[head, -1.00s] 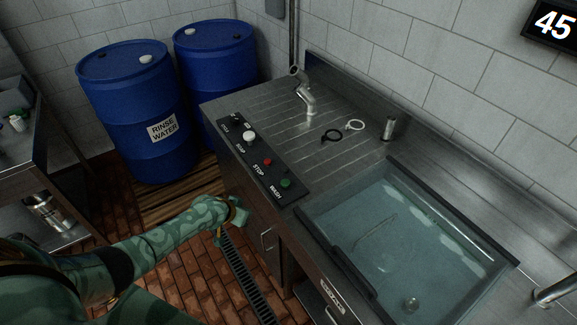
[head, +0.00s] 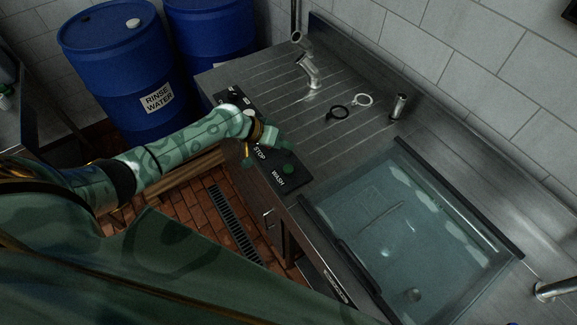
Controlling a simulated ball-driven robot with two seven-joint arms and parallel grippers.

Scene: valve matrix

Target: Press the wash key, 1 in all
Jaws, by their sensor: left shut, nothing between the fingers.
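The wash key is a green button (head: 288,169) near the right end of a black key panel (head: 262,186) on the steel counter, with the white label WASH below it. My left gripper (head: 286,149) is shut and empty. It hangs over the panel, just above the green key in the picture; I cannot tell whether it touches anything. The gripper and forearm hide the red stop key and most of the other keys; the STOP label shows. My right gripper is not in view.
A water-filled basin (head: 319,217) lies right of the panel. A tap (head: 309,72), a black ring (head: 337,113), a white ring (head: 364,100) and a small metal cylinder (head: 398,105) stand or lie behind. Blue drums (head: 120,90) are at the left.

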